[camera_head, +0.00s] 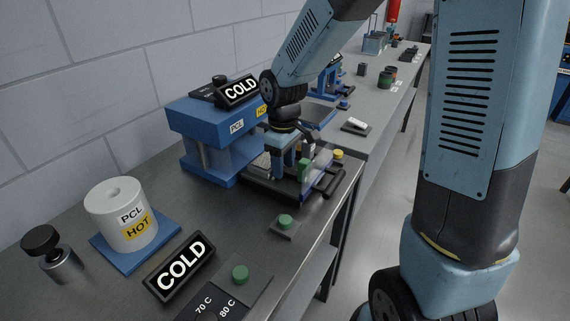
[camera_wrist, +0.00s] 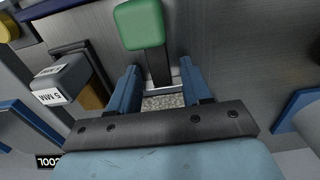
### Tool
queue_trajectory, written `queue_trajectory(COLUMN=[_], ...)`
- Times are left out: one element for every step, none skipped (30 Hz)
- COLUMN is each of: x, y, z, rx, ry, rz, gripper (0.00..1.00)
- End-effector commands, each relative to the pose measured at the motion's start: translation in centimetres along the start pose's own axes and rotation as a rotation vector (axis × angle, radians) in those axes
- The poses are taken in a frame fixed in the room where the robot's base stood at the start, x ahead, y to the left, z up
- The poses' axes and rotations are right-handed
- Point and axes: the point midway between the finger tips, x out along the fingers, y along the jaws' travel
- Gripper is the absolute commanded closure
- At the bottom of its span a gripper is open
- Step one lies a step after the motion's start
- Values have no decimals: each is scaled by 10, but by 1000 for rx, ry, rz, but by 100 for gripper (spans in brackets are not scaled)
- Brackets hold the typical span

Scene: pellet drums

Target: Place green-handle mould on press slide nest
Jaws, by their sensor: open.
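The green-handle mould's green grip (camera_wrist: 140,25) shows large in the wrist view, on a dark bar that runs down between my fingers. A grey speckled surface (camera_wrist: 162,102) lies beyond the fingers. My gripper (camera_wrist: 160,85) is open, one blue finger on each side of the bar, with gaps showing. In the head view my gripper (camera_head: 288,155) is low over the slide (camera_head: 262,186) in front of the blue press (camera_head: 205,128), and the green grip (camera_head: 307,171) is just right of it. The nest is hidden by my gripper; I cannot tell how the mould sits in it.
A grey block marked 5 MM (camera_wrist: 62,82) stands close left in the wrist view. A black bar handle (camera_head: 329,184) and a yellow knob (camera_head: 338,154) are at the slide's right.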

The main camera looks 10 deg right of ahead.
Motion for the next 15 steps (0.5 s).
queue_trajectory(x=[-4, -7, -12, -16, -20, -28, -33, -39, -48, -54, -59, -67, -73, -78, -85], y=[0, 0, 1, 1, 1, 1, 0, 1, 1, 1, 0, 0, 0, 0, 0], z=[0, 0, -1, -1, -1, -1, 0, -1, -1, -1, -1, -1, -1, -1, -1], rx=[0, 0, 0, 0, 0, 1, 2, 1, 0, 0, 0, 1, 1, 1, 0], ry=[1, 2, 3, 3, 3, 4, 4, 4, 4, 5, 3, 5, 4, 5, 3], rz=[2, 2, 3, 4, 4, 4, 3, 4, 4, 5, 4, 4, 3, 3, 2], gripper=[52, 52, 52, 52, 52, 52, 52, 52, 52, 52, 52, 52, 52, 52, 52])
